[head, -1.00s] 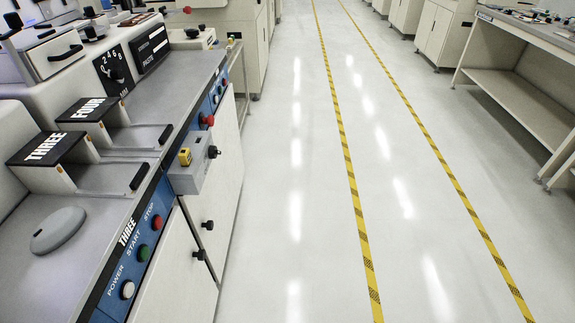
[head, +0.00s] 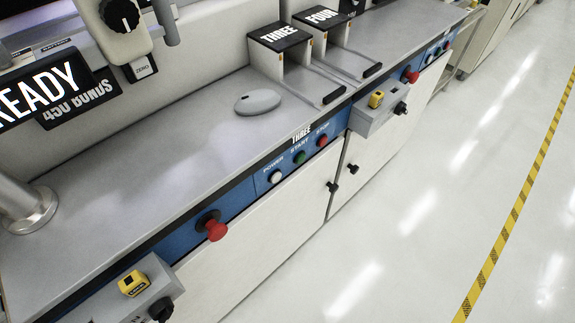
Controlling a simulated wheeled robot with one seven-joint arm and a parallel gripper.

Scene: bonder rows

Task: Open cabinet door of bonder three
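Bonder three's blue control panel (head: 296,158), marked THREE, is on the front of the long grey counter in the head view. It has power, start and stop buttons. Below it is a white cabinet door (head: 265,243) with a dark round knob (head: 333,187) near its right edge. The door looks shut, flush with the front. A second white door (head: 385,150) adjoins it on the right across a dark seam, with its own dark knob (head: 353,169); it also looks shut. My gripper is not in view.
A red emergency knob (head: 213,228) sticks out left of the panel. The pale floor (head: 430,220) before the doors is clear up to a yellow-black stripe (head: 515,210).

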